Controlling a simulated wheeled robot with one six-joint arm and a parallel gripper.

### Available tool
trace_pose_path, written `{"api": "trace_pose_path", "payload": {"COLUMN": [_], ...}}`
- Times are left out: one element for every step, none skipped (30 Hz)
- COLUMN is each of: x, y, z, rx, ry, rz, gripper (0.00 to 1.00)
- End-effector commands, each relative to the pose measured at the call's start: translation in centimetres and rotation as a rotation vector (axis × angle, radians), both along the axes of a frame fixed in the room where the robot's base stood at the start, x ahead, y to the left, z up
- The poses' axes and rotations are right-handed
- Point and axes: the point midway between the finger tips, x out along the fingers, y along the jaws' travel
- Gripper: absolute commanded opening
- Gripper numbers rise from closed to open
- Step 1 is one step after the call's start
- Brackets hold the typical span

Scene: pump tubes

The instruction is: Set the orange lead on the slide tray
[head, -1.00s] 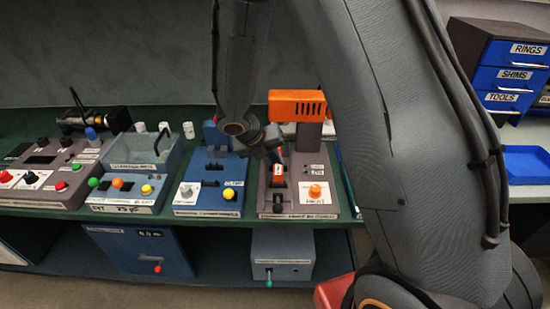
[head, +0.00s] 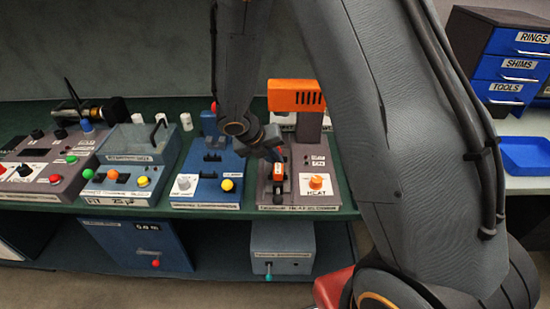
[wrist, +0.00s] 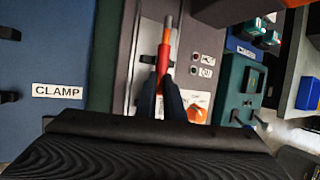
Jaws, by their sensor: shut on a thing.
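My gripper (wrist: 159,98) is shut on the orange lead (wrist: 164,58), a slim orange-red piece with a grey tip pointing up the wrist picture. In the head view the lead (head: 279,170) shows as a small orange piece below my gripper (head: 275,152). It is over the taupe heater station (head: 312,160), left of its HEAT knob. In the wrist view a pale grey strip (wrist: 147,68) lies under and beside the lead; it may be the slide tray, but I cannot tell for sure. I cannot tell whether the lead touches it.
An orange slotted head (head: 296,96) overhangs the station's back. An orange HEAT knob (head: 316,182) is close on the right. The blue clamp station (head: 210,170) stands on the left. A blue tray (head: 527,154) and labelled drawers (head: 515,65) are at the far right.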

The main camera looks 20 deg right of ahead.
Motion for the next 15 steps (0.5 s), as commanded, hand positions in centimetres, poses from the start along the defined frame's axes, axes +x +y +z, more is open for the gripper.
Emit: {"api": "trace_pose_path", "payload": {"x": [0.00,0.00,0.00,0.00,0.00,0.00,0.01,0.01,0.01,0.01,0.01,0.01,0.01,0.01,0.01], "y": [-0.01,-0.01,-0.01,-0.01,-0.01,-0.01,-0.01,-0.01,-0.01,-0.01,-0.01,-0.01,-0.01,-0.01,-0.01], "z": [0.02,0.02,0.02,0.02,0.02,0.02,0.02,0.02,0.02,0.02,0.02,0.02,0.02,0.02,0.02], "rx": [0.000,0.000,0.000,0.000,0.000,0.000,0.000,0.000,0.000,0.000,0.000,0.000,0.000,0.000,0.000], "ry": [0.000,0.000,0.000,0.000,0.000,0.000,0.000,0.000,0.000,0.000,0.000,0.000,0.000,0.000,0.000], "rz": [0.000,0.000,0.000,0.000,0.000,0.000,0.000,0.000,0.000,0.000,0.000,0.000,0.000,0.000,0.000], "gripper": [0.00,0.00,0.00,0.00,0.00,0.00,0.00,0.00,0.15,0.20,0.25,0.30,0.30,0.30,0.30]}}
